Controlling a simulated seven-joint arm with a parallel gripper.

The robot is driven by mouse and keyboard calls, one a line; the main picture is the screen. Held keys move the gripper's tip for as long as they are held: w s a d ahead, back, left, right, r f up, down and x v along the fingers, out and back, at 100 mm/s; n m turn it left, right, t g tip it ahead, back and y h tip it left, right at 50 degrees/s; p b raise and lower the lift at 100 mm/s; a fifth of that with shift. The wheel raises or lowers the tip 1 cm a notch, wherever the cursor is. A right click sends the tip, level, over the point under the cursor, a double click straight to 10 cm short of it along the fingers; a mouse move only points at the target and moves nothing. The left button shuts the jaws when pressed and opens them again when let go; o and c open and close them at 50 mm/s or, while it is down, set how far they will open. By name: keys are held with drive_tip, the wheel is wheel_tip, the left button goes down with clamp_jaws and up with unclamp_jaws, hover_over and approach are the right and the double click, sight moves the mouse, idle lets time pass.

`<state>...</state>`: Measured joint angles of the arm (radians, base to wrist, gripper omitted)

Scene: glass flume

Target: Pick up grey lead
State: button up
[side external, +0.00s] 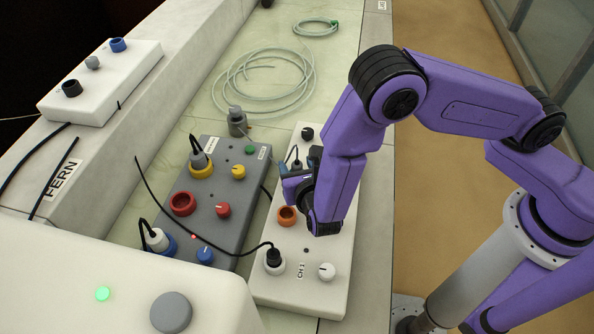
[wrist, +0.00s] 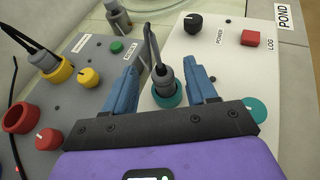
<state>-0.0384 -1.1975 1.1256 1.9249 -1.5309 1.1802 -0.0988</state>
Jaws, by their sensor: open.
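A grey plug (wrist: 162,78) with a dark cable rising from it stands in a teal ring socket (wrist: 168,100) on the white box (wrist: 222,65). My gripper (wrist: 164,82) is open, with one blue finger on each side of this plug and visible gaps between. In the side view my gripper (side external: 298,180) is low over the white box, and my arm hides most of the plug there. Another grey plug (side external: 199,159) with a black cable sits in a yellow ring socket (side external: 200,170) on the grey box; it also shows in the wrist view (wrist: 48,62).
The grey box (side external: 222,190) stands left of the white box. A black plug (side external: 273,257) trails a cable across both boxes. A white plug (side external: 157,238) stands in a blue socket. A grey cylindrical fitting (side external: 237,122) and coiled tubing (side external: 262,80) lie behind.

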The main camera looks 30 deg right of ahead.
sight(297, 163)
drive_tip(key=shift+x, duration=1.85)
drive_tip(key=shift+d+r, duration=0.1)
drive_tip(key=shift+d, duration=0.05)
drive_tip(key=c, duration=1.1)
clamp_jaws()
drive_tip(key=shift+r, duration=0.1)
